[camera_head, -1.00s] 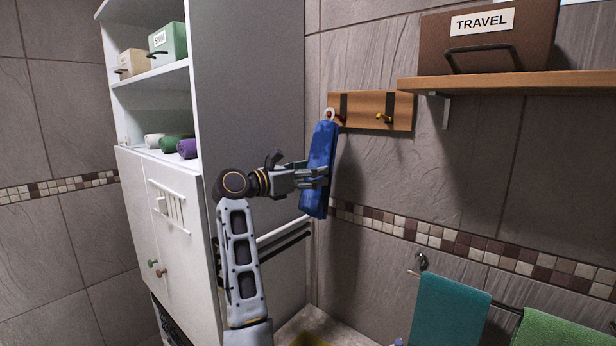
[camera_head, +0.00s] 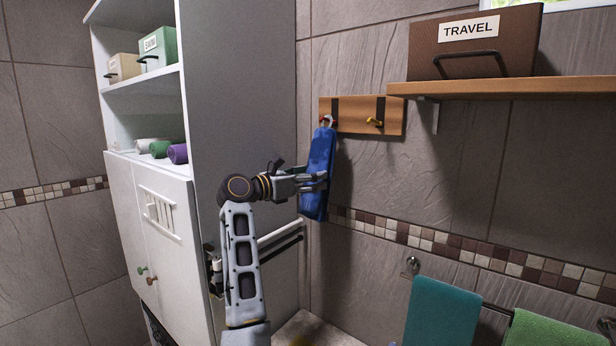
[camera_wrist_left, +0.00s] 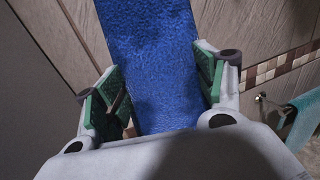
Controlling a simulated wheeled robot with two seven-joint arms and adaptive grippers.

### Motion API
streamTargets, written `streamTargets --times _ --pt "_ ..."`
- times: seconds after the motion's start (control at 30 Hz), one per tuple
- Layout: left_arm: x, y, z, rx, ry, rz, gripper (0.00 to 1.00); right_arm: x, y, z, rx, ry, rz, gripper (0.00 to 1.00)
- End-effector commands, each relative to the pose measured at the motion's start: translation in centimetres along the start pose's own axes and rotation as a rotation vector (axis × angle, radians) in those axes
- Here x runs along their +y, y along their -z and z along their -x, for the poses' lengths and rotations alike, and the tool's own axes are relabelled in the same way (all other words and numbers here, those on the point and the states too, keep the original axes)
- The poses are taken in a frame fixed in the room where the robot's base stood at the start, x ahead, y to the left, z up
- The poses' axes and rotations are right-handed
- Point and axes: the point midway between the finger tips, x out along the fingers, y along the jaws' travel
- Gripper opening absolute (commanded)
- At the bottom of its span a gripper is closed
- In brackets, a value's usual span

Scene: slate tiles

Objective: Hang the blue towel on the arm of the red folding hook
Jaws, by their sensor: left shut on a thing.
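The blue towel (camera_head: 318,178) hangs long and narrow in front of the wall, with a pale loop (camera_head: 326,119) at its top. My left gripper (camera_head: 320,181) is shut on the towel around its middle. In the left wrist view the towel (camera_wrist_left: 155,60) runs up between the green-padded fingers (camera_wrist_left: 158,95). The red folding hook (camera_head: 332,122) is on the left of a wooden board. The loop overlaps the hook in the head view; I cannot tell whether it is around the arm or only in front of it. My right gripper is not in view.
A shelf (camera_head: 500,87) with a brown TRAVEL box (camera_head: 475,45) juts out at upper right. A tall white cabinet (camera_head: 240,90) stands left. Teal (camera_head: 440,312) and green (camera_head: 555,330) towels hang low right.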

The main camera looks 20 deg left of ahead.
Motion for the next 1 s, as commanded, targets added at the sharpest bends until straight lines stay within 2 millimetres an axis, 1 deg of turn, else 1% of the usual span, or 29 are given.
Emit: streamTargets --times 0.1,0.3,0.97,1.0 --pt "0.02 -0.04 -0.12 -0.001 0.001 0.001 0.18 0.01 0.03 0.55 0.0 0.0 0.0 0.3" --pt "0.04 0.17 -0.24 -0.001 0.001 0.0 0.18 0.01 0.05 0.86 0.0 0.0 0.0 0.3" --pt "0.04 0.29 -0.27 0.0 0.001 0.0 0.18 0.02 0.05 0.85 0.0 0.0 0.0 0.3" --pt "0.04 0.28 -0.27 -0.001 0.001 0.0 0.72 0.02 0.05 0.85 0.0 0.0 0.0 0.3"
